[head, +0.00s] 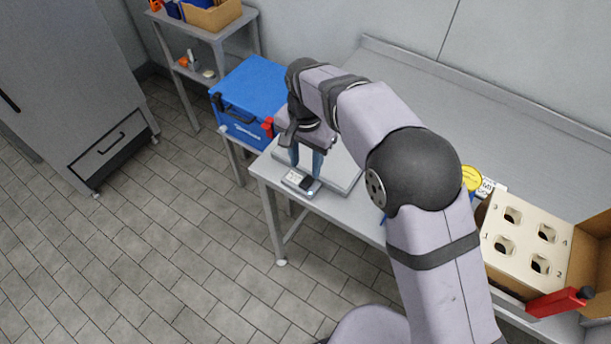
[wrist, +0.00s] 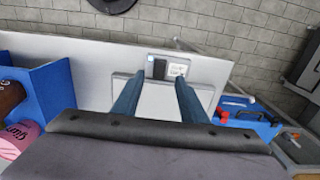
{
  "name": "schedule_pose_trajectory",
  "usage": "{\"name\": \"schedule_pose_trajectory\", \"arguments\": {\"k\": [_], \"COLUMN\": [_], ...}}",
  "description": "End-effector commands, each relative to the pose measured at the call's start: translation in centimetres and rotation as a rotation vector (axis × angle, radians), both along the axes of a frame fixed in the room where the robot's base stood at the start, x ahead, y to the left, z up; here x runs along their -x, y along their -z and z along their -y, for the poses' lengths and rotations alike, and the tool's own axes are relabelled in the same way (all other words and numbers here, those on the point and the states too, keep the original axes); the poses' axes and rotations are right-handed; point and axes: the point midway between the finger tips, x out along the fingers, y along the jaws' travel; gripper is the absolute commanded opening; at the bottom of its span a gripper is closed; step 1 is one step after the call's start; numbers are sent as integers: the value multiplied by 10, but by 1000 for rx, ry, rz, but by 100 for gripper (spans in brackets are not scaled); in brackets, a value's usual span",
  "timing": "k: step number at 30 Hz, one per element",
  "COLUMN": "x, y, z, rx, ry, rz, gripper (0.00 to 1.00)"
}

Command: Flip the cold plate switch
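The cold plate (head: 346,176) is a flat grey slab near the left end of the metal table; it also shows in the wrist view (wrist: 206,96). Its switch box (head: 292,182) sits at the table's front edge, with a dark rocker (wrist: 160,69), a white label and a small pale blue light. My gripper (head: 307,172) points down over the plate, just behind the switch box. In the wrist view its two blue fingers (wrist: 158,78) are apart with nothing between them, and the switch lies beyond the tips. I cannot tell whether a finger touches the box.
A blue cooler (head: 245,100) with a red latch stands left of the table. A cardboard box (head: 513,243) with a holed insert and a red-handled item are at the right. A blue divided bin (wrist: 48,90) holds pink and brown tubs. The table's back is clear.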

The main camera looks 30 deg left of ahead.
Motion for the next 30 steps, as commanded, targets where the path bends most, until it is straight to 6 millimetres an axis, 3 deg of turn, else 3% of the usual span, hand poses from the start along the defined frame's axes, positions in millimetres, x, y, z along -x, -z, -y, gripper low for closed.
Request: {"name": "schedule_pose_trajectory", "arguments": {"k": [15, 28, 30], "x": [1, 0, 0], "y": [58, 68, 68], "z": [1, 0, 0], "rx": [2, 0, 0], "ry": [-2, -3, -3], "rz": [-1, 0, 0], "gripper": [39, 39, 25]}}
